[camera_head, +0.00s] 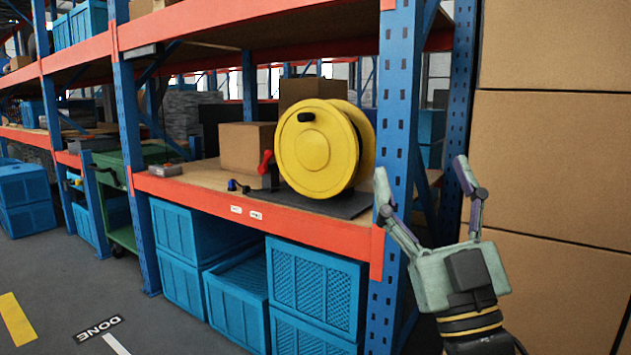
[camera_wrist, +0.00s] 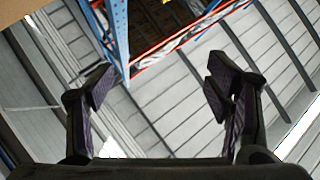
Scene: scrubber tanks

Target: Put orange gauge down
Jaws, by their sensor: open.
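My gripper (camera_head: 422,178) is open and empty, pointing upward at the right, in front of the blue rack upright and beside the stacked cardboard boxes. In the wrist view my gripper (camera_wrist: 160,88) also shows open, its two fingers wide apart with nothing between them. I cannot make out an orange gauge for certain in either view.
The shelf (camera_head: 300,222) with an orange-red front beam holds a yellow reel (camera_head: 316,150) and a cardboard box (camera_head: 246,148). Blue crates (camera_head: 314,290) stand below. Large cardboard boxes (camera_head: 555,180) close off the right. The floor (camera_head: 75,285) at the left is clear.

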